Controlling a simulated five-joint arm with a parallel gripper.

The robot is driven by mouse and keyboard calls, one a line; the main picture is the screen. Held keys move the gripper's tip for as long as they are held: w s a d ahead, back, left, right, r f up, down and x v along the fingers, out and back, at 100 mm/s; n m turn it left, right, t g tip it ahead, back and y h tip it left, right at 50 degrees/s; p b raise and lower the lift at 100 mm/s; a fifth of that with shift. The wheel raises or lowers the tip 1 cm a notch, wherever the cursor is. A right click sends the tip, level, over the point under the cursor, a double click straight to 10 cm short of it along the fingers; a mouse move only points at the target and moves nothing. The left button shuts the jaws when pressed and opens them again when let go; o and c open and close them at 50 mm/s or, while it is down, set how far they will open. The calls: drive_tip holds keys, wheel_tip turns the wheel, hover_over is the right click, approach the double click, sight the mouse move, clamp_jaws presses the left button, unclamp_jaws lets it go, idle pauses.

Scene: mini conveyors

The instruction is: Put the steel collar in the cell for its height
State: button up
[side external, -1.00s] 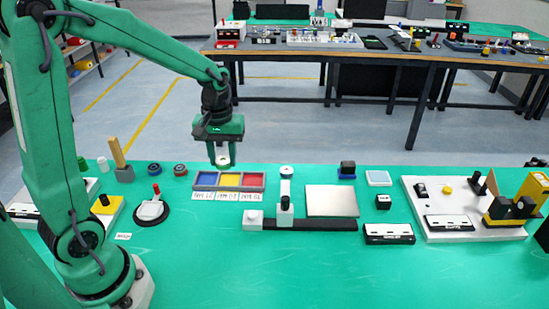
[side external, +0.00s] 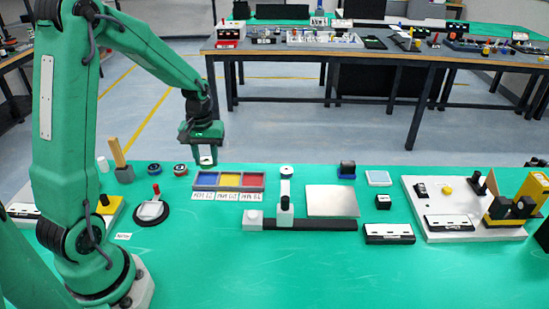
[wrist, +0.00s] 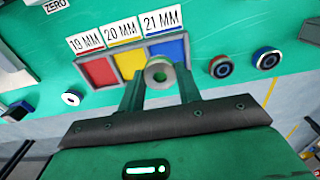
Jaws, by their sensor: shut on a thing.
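The steel collar (wrist: 151,72) is a short silver ring with a central hole, held between the fingers of my gripper (side external: 206,158). My gripper (wrist: 160,84) is shut on it and holds it above the table. The cell tray (side external: 205,188) has a blue, a yellow and a red cell. In the wrist view the labels pair 19 MM with the red cell (wrist: 100,71), 20 MM with the yellow cell (wrist: 131,62) and 21 MM with the blue cell (wrist: 172,48). The collar overlaps the near edge of the blue cell there; its exact offset and height are unclear.
Two dark round parts (side external: 154,169) (side external: 180,169) lie left of the tray. A gauge with an upright post (side external: 285,188) on a black rail stands right of it, beside a flat metal plate (side external: 332,201). The green table in front is mostly clear.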

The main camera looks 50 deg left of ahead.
sight(207, 180)
drive_tip(key=shift+w+a+f, duration=0.1)
drive_tip(key=shift+a+f, duration=0.2)
drive_tip(key=shift+a, duration=0.2)
drive_tip(key=shift+a+f, duration=0.3)
drive_tip(key=shift+a, duration=0.2)
drive_tip(key=shift+f, duration=2)
drive_tip(key=shift+f, duration=0.6)
drive_tip(key=o, duration=1)
drive_tip(key=shift+r, duration=0.1)
drive_tip(key=shift+o, duration=0.4)
wheel_tip(207, 180, up, 13)
drive_tip(key=shift+d+r, duration=0.1)
